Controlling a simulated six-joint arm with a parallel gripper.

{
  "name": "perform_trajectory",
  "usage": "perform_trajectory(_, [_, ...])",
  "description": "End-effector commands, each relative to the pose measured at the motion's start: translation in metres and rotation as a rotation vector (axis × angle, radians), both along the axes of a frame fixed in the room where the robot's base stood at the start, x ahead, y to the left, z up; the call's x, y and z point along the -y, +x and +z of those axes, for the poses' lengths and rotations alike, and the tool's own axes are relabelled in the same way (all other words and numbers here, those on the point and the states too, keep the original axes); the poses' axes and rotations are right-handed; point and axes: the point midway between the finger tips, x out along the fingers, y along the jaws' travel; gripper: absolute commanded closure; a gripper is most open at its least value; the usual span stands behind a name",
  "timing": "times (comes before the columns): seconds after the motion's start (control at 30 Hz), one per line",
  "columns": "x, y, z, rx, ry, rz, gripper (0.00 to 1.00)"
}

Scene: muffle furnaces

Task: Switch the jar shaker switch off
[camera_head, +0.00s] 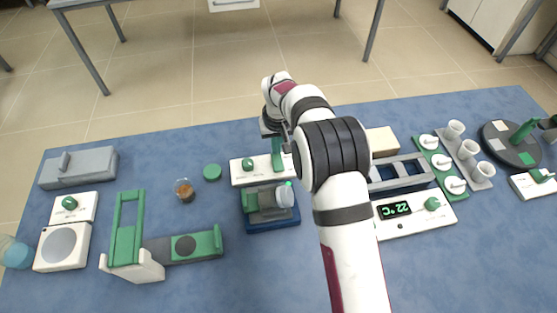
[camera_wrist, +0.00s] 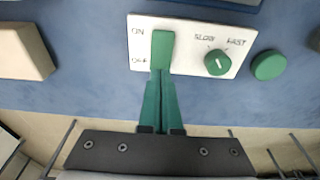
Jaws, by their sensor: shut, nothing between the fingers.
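The jar shaker's white control panel (camera_head: 241,178) stands behind the shaker (camera_head: 272,224), which holds a lying jar (camera_head: 285,195). In the wrist view the panel (camera_wrist: 193,72) carries a green switch (camera_wrist: 163,46) beside ON and OFF labels and a green SLOW/FAST knob (camera_wrist: 217,62). The switch's exact position is hard to tell. My gripper (camera_wrist: 161,74) is shut and empty, its green fingertips at the OFF-side end of the switch; I cannot tell whether they touch it. In the head view my gripper (camera_head: 277,168) is over the panel's right part and hides the switch.
A green round lid (camera_head: 212,172) and a small amber jar (camera_head: 184,190) lie left of the panel. A pale block (camera_head: 382,140) and a display unit reading 22 °C (camera_head: 415,220) are at right.

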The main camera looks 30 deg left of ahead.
Motion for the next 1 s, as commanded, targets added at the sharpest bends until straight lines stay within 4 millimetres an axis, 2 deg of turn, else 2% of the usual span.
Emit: perform_trajectory(1.0, [0.000, 0.000, -0.015, 0.000, 0.000, 0.000, 1.00])
